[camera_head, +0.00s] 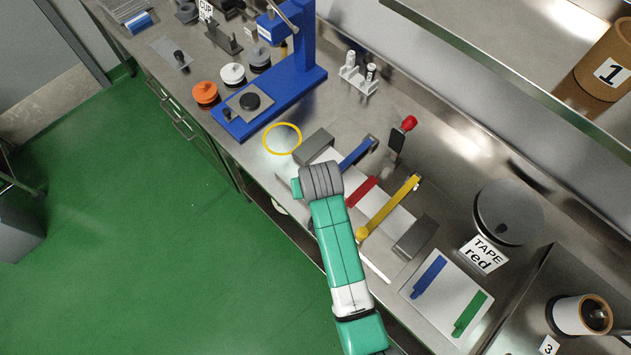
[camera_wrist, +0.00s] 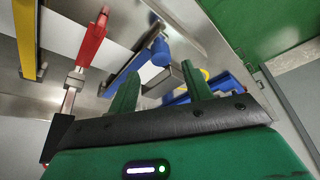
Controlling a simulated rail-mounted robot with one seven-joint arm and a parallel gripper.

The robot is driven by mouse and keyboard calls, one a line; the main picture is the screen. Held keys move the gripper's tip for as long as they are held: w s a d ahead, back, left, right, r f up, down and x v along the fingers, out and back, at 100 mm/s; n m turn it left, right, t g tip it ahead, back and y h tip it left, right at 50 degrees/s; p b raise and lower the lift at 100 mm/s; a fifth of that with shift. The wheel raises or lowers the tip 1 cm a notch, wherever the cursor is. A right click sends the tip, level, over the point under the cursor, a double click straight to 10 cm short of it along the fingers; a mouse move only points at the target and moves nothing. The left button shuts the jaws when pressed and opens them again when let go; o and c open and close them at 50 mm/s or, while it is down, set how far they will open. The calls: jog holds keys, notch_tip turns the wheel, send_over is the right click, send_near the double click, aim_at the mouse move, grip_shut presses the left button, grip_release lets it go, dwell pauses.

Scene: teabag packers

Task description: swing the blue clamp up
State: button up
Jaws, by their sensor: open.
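The blue clamp (camera_head: 358,153) has a blue bar lying low across the white-and-grey fixture in the head view, its near end hidden behind my arm. In the wrist view the blue clamp (camera_wrist: 128,70) slants up to a blue rounded knob (camera_wrist: 160,51). My gripper (camera_wrist: 158,80) is open, its two green fingers apart. The knob appears just beyond the gap between the fingertips. I cannot tell how far off it is, and nothing shows gripped. In the head view the fingers are hidden behind my wrist.
A grey block (camera_head: 315,147) sits at the fixture's end. A yellow ring (camera_head: 282,138) lies on the steel bench before a blue press (camera_head: 290,85).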

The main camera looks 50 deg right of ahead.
jog(key=x, duration=0.7)
jog(key=shift+w+b, duration=0.1)
jog(key=shift+b, duration=0.25)
grip_shut()
jog(key=shift+r, duration=0.1)
